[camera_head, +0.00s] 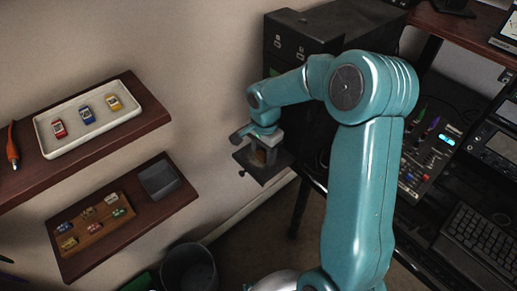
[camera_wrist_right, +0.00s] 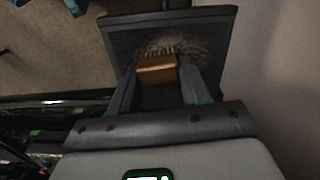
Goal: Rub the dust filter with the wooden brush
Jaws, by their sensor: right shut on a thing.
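The wooden brush (camera_wrist_right: 157,68) is a small brown block with pale bristles. My right gripper (camera_wrist_right: 158,82) is shut on it, with one finger on each side. The dust filter (camera_wrist_right: 216,36) is a dark framed panel beyond the brush in the right wrist view. The bristles overlap a pale dusty patch on the panel; I cannot tell for sure whether they touch it. In the head view, my right gripper (camera_head: 264,146) is over the filter (camera_head: 280,168), which sticks out at the dark cabinet, and mostly hides the brush. My left gripper is not in view.
The dark cabinet (camera_head: 300,35) stands behind my right arm. A wall shelf holds a white tray (camera_head: 87,117) with small coloured items; a lower shelf (camera_head: 120,235) holds more. A bin (camera_head: 188,268) is below. Electronics and a keyboard (camera_head: 478,235) are at the right.

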